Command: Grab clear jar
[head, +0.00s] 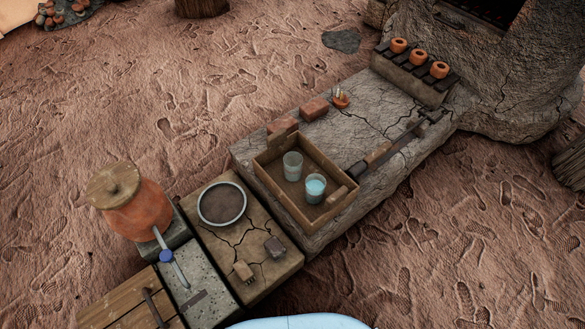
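Two glass jars stand upright in a wooden tray (267,178) on the grey cracked slab. The clear jar (292,166) looks empty and is the farther one. The other jar (315,188) holds pale blue stuff and stands nearer and to the right, close to the first. Neither of my grippers shows in the head view, so nothing is seen touching the jars.
An orange lidded pot (139,214) with a blue-handled tap stands at left. A round dark pan (222,204) lies left of the tray. A long tool (380,153) lies right of it. Bricks (314,109) and a small orange bowl (341,101) lie behind. Orange cups (420,56) stand by the kiln.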

